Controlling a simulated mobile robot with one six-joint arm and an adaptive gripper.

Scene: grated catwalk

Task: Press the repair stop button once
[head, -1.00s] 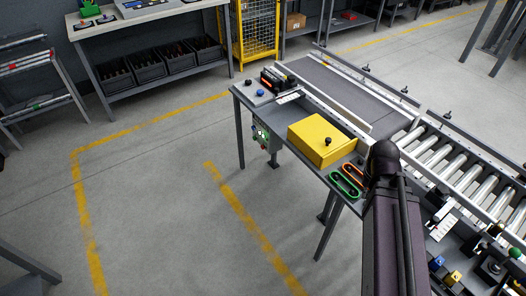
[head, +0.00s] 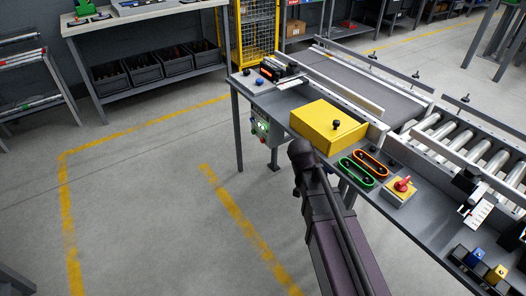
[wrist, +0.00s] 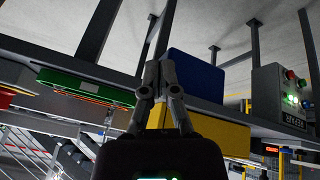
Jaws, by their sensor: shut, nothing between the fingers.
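A red knob (head: 403,184) sits on a yellow block at the bench's right part in the head view. A grey control box (head: 268,130) hangs under the bench's left part, with lit green spots and a red button (head: 263,140). My gripper (wrist: 160,70) is shut and empty, apart from the control box. The head view does not show its fingertips clearly.
A blue panel (wrist: 195,75) shows behind my fingers. Bench legs flank the space. Open floor (head: 140,210) lies left of the bench.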

